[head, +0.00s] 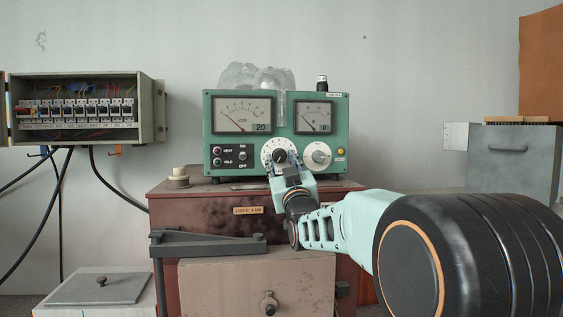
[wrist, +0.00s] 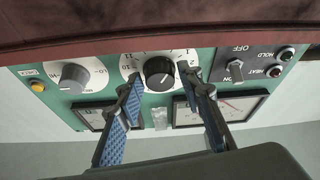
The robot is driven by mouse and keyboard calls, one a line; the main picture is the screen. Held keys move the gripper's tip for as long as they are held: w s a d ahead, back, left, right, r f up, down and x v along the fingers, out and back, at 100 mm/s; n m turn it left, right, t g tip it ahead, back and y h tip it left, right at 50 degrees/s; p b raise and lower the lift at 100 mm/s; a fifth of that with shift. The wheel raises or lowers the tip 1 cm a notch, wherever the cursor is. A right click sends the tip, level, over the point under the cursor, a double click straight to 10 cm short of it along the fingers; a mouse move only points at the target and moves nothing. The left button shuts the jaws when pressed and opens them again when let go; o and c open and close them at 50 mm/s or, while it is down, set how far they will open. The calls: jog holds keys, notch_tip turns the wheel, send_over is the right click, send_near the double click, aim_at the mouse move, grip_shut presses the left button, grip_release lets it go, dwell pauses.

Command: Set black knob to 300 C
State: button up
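The black knob (wrist: 159,70) sits in a white numbered dial (head: 272,147) on the front of a green control box (head: 340,140). My gripper (wrist: 161,75) is open, with blue-padded fingers on either side of the knob; in the wrist view gaps show between fingers and knob. In the head view my gripper (head: 284,163) covers part of the knob and dial. The wrist view shows the panel upside down. The knob's exact setting is too small to read.
A grey knob on a white dial (head: 318,155) is close right of the black knob. The box stands on a dark red cabinet (head: 165,202), whose edge crosses the top of the wrist view. A breaker box (head: 148,108) hangs far left.

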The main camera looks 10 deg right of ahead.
jog(key=c, duration=0.7)
jog(key=shift+c, duration=0.2)
jog(key=shift+f+m+b, duration=0.1)
jog(key=shift+m+b, duration=0.3)
jog(key=shift+b, duration=0.1)
jog(key=m+h+b, duration=0.2)
jog(key=shift+a+f+m, duration=0.1)
jog(key=shift+a+m, duration=0.1)
jog(key=shift+m, duration=0.1)
jog(key=m+h+b, duration=0.1)
jog(key=m, duration=0.2)
jog(key=shift+a+m+h, duration=0.15)
jog(key=shift+m+h, duration=0.25)
jog(key=m+h, duration=0.1)
jog(key=m, duration=0.1)
jog(key=m+g, duration=0.1)
jog(key=shift+r+m+h, duration=0.4)
jog(key=m+p, duration=0.1)
jog(key=m+g+h+p, duration=0.1)
jog(key=m, duration=0.1)
jog(key=shift+a+r+m, duration=0.15)
jog(key=shift+a+m, duration=0.05)
jog(key=shift+m, duration=0.1)
jog(key=m+g+p, duration=0.1)
jog(key=m, duration=0.1)
jog(key=m+g+h+p, duration=0.1)
jog(key=m+p, duration=0.1)
jog(key=shift+m, duration=0.4)
jog(key=shift+m+p, duration=0.3)
